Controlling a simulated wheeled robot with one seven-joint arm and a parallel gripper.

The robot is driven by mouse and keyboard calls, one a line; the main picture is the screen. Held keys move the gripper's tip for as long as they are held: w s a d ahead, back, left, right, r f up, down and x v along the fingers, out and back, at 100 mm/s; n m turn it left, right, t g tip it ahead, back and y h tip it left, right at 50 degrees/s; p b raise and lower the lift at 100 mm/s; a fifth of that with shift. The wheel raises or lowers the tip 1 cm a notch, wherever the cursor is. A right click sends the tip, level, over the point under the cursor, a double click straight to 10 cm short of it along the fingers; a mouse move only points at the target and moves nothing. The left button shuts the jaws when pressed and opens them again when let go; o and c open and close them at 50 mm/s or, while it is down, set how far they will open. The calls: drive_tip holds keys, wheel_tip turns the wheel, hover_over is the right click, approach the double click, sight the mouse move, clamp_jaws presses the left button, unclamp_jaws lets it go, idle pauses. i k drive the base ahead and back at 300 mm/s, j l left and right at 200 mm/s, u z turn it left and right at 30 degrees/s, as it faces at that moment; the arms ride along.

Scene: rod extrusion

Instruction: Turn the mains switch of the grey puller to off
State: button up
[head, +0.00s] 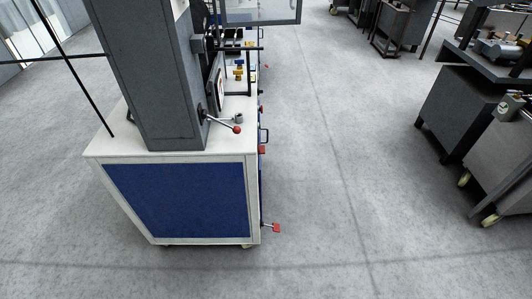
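A tall grey column (155,75) stands on a white-topped cabinet with a blue end panel (178,202), left of the middle. I cannot tell whether this machine is the grey puller. A lever with a red ball knob (237,129) sticks out at the column's right side. Small red parts show along the cabinet's right side, one low down (276,228) near the floor. I cannot make out a mains switch on any of them. My gripper is not in view.
Grey machine cabinets on wheels (500,165) stand at the right. A clear-paned frame (262,10) is at the top, beyond the column. Thin black bars (60,58) cross the upper left. A wide strip of bare concrete floor (350,170) lies between the machines and in front.

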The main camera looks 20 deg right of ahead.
sight(261, 149)
drive_tip(key=k+l+u, duration=0.1)
drive_tip(key=l, duration=0.3)
drive_tip(key=k+l, duration=0.35)
drive_tip(key=k+l+u, duration=0.15)
drive_tip(key=l, duration=0.35)
drive_tip(key=i+l+z, duration=0.1)
drive_tip(key=i+l, duration=0.9)
drive_tip(key=i, duration=0.2)
drive_tip(key=i+l+z, duration=0.15)
drive_tip(key=i+l, duration=0.35)
drive_tip(key=i, duration=0.15)
